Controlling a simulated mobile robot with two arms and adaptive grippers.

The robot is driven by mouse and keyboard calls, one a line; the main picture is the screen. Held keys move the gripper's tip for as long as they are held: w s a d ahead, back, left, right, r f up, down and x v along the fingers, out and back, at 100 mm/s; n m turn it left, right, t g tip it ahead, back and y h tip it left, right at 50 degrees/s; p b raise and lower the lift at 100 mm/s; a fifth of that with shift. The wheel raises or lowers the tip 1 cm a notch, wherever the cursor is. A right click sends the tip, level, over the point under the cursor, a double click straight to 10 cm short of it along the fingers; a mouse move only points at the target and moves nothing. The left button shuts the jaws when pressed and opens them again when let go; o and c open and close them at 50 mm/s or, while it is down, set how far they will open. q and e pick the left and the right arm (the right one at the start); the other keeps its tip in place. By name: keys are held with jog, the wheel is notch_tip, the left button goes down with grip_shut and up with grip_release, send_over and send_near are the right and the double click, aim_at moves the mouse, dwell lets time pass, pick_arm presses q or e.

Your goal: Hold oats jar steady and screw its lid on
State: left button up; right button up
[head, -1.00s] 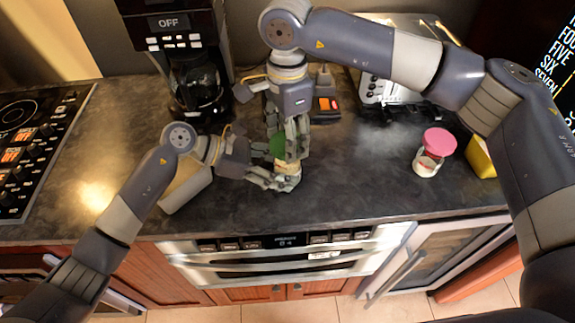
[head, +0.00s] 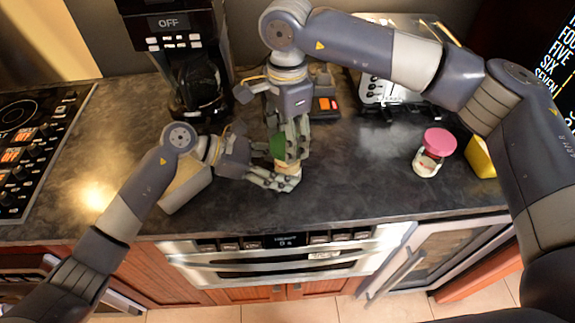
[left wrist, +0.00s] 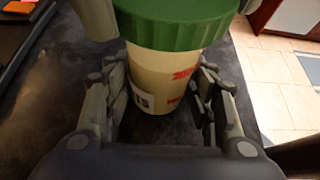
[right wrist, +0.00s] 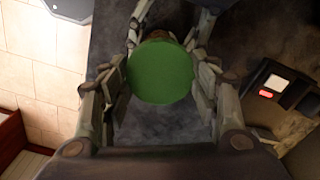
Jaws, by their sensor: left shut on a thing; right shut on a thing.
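The oats jar (left wrist: 165,90) is a pale jar with red lettering, upright near the counter's front edge. Its green lid (right wrist: 160,72) sits on top of it; the lid also shows in the head view (head: 278,146). My left gripper (head: 290,180) is shut on the jar's body from the left; in the left wrist view its fingers lie either side of the jar. My right gripper (head: 290,152) comes from above and is shut on the green lid, with a finger on each side of it. Whether the lid is fully seated cannot be told.
A pink-lidded jar (head: 430,160) stands at right beside a yellow object (head: 480,157). A coffee maker (head: 190,60) and a toaster (head: 385,88) stand at the back. A pale box (head: 188,190) lies under my left arm. The counter is clear between the oats jar and the pink-lidded jar.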

jog(key=shift+f, duration=0.6)
dwell(1.7)
pick_arm(q)
jog(key=shift+o, duration=0.9)
jog(key=c, duration=0.9)
pick_arm(e)
jog(key=o, duration=0.8)
jog(key=shift+c, duration=0.2)
